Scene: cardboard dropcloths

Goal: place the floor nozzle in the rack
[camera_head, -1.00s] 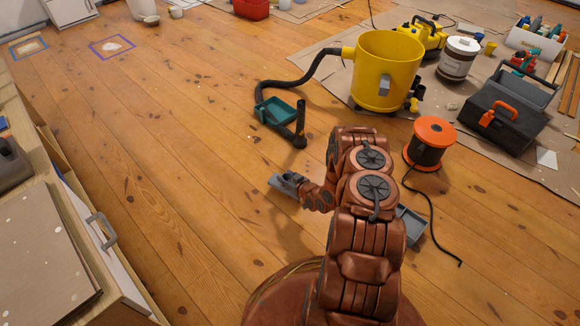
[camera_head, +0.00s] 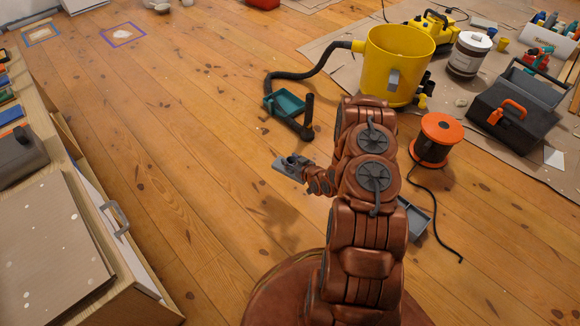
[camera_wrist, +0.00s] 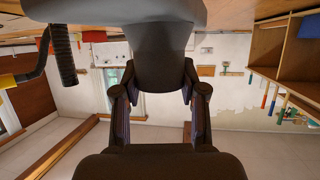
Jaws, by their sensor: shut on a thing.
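The floor nozzle (camera_head: 286,166) is a small grey piece at the end of my arm in the head view, held above the wooden floor. My gripper (camera_head: 304,172) is shut on it. In the wrist view, the nozzle's dark neck (camera_wrist: 160,60) sits between the two fingers of my gripper (camera_wrist: 160,85), and its wide grey body (camera_wrist: 115,12) spans the top. A grey open tray (camera_head: 416,219) on the floor is partly hidden behind my arm. I cannot tell whether it is the rack, and no other rack is clear.
A yellow vacuum drum (camera_head: 396,70) stands on cardboard, its black hose (camera_head: 305,75) reaching left. An orange cable reel (camera_head: 434,138) and black toolbox (camera_head: 510,118) stand right. A bench (camera_head: 105,290) borders the left; the floor between is mostly clear.

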